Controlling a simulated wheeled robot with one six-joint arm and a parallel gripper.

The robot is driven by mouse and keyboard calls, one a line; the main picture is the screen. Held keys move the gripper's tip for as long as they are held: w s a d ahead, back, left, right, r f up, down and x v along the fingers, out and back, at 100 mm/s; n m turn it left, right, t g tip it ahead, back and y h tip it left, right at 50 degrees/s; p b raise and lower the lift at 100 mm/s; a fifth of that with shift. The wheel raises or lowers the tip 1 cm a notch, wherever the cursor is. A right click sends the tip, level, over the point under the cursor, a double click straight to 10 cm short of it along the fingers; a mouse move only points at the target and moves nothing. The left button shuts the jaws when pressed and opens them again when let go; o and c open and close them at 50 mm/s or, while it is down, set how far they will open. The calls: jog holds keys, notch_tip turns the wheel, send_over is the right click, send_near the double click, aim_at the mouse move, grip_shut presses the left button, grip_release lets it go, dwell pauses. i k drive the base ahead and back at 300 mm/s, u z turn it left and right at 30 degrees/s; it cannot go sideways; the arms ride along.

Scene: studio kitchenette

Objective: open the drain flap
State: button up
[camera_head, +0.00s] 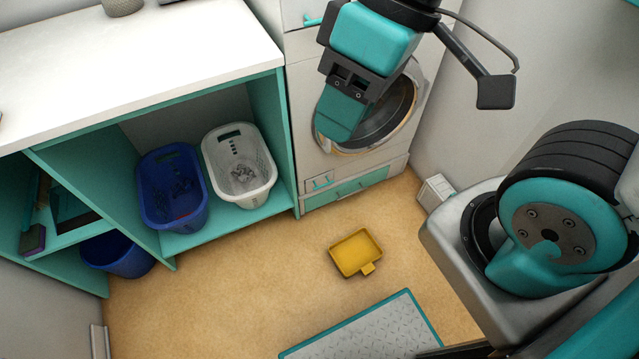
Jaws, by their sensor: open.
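The washing machine (408,128) stands at the back, its round door partly covered by my arm. My gripper (343,120) hangs from the top of the picture, in front of the round door and above the flap in the picture. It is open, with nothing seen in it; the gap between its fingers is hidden.
A yellow tray (356,253) lies on the floor before the machine. A grey mat with a teal edge (365,335) is nearer. Left, a shelf unit (215,232) holds a blue basket (172,187) and a white basket (239,165). A white box (435,192) sits by the right wall.

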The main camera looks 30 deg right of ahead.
aim_at(318, 182)
jog(key=k, duration=0.5)
jog(key=u, duration=1.45)
jog(key=i, duration=0.6)
jog(key=z, duration=2.05)
